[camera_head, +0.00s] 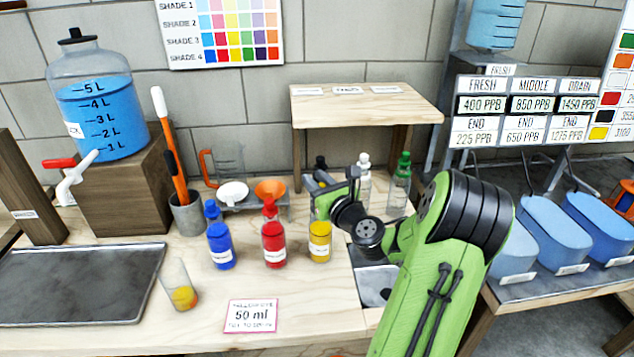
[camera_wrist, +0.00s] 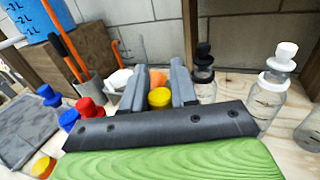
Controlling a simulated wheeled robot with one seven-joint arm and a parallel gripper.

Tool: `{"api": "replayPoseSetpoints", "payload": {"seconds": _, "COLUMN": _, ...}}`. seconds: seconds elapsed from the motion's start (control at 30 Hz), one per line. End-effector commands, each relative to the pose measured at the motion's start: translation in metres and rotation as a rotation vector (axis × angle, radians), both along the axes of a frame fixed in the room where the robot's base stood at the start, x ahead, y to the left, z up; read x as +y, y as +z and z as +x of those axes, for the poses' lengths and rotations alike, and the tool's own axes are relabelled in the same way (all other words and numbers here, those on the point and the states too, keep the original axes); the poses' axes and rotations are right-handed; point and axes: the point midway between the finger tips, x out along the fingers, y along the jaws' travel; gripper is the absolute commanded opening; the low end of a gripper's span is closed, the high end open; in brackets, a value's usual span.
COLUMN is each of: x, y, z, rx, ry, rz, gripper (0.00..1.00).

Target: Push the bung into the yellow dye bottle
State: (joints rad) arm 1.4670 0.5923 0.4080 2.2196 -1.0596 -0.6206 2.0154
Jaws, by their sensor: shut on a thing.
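The yellow dye bottle (camera_head: 320,242) stands upright on the bench, right of the red bottle (camera_head: 273,240). No bung shows in its neck in the head view. My gripper (camera_wrist: 159,90) is shut on a yellow bung (camera_wrist: 160,98), whose round face shows between the two grey fingers in the wrist view. In the head view my gripper (camera_head: 322,190) is above and slightly behind the yellow bottle, apart from it. The bung is hidden there.
The blue bottle (camera_head: 220,238) stands left of the red one. A clear beaker (camera_head: 178,284) with yellow liquid stands front left. A bottle with a white stopper (camera_head: 363,180) and one with a green cap (camera_head: 401,182) stand behind my arm. A small wooden shelf (camera_head: 365,105) rises behind.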

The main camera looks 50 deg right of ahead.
Motion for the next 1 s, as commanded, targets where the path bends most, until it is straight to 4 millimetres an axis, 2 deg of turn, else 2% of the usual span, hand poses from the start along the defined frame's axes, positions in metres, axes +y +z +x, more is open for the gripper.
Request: {"api": "replayPoseSetpoints", "payload": {"seconds": 1.0, "x": 0.0001, "y": -0.0039, "z": -0.0008, "rx": 0.0, "ry": 0.0, "rz": -0.001, "gripper": 0.0}}
